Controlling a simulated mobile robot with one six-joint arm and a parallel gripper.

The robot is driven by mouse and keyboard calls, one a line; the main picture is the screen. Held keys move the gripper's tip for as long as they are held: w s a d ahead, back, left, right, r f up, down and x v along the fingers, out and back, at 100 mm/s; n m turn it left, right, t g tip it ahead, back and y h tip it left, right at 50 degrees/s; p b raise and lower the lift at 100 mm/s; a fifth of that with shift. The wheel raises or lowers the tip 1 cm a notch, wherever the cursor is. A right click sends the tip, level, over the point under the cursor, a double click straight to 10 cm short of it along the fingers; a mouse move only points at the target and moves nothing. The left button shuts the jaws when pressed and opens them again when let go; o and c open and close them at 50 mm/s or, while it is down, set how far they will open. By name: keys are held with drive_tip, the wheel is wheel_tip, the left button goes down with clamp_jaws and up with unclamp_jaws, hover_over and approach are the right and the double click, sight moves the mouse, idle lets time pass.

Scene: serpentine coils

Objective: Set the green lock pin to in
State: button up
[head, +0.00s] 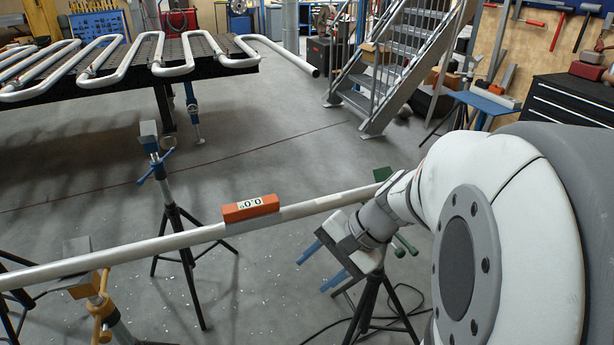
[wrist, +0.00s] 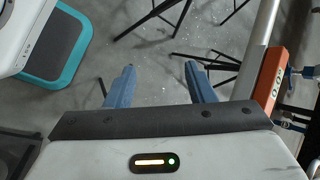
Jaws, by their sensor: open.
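My gripper (head: 322,266) is open, with two blue fingers apart and nothing between them; the fingers also show in the wrist view (wrist: 159,68). It hangs below and in front of the long pale tube (head: 165,243), near the tube's right end. Just beyond my wrist is a stand with a green head (head: 383,174). A green handle-like part (head: 405,245) shows to the right of my gripper, apart from the fingers and partly hidden by my arm. I cannot tell whether it is the lock pin or whether it is in or out. No green part shows in the wrist view.
An orange level (head: 250,208) reading about 0.0 sits on the tube. A blue-handled stand (head: 152,165) and a yellow-handled stand (head: 102,305) are to the left. A table with serpentine coils (head: 205,58) and metal stairs (head: 395,70) are behind.

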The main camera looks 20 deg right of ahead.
drive_tip(key=w+d+f+m+t+y+b, duration=0.3)
drive_tip(key=w+d+f+m+b, duration=0.15)
drive_tip(key=f, duration=0.35)
drive_tip(key=m+t+h+b, duration=0.9)
drive_tip(key=m+t+b, duration=0.5)
drive_tip(key=m, duration=0.4)
approach(402, 256)
drive_tip(key=w+g+b, duration=0.1)
drive_tip(key=w, duration=0.2)
drive_tip(key=shift+n, duration=0.25)
drive_tip(key=w, duration=0.5)
drive_tip(key=w+r+b, duration=0.1)
drive_tip(key=w, duration=0.2)
drive_tip(key=shift+a, duration=0.2)
drive_tip(key=shift+s, duration=0.1)
drive_tip(key=shift+c, duration=0.4)
clamp_jaws()
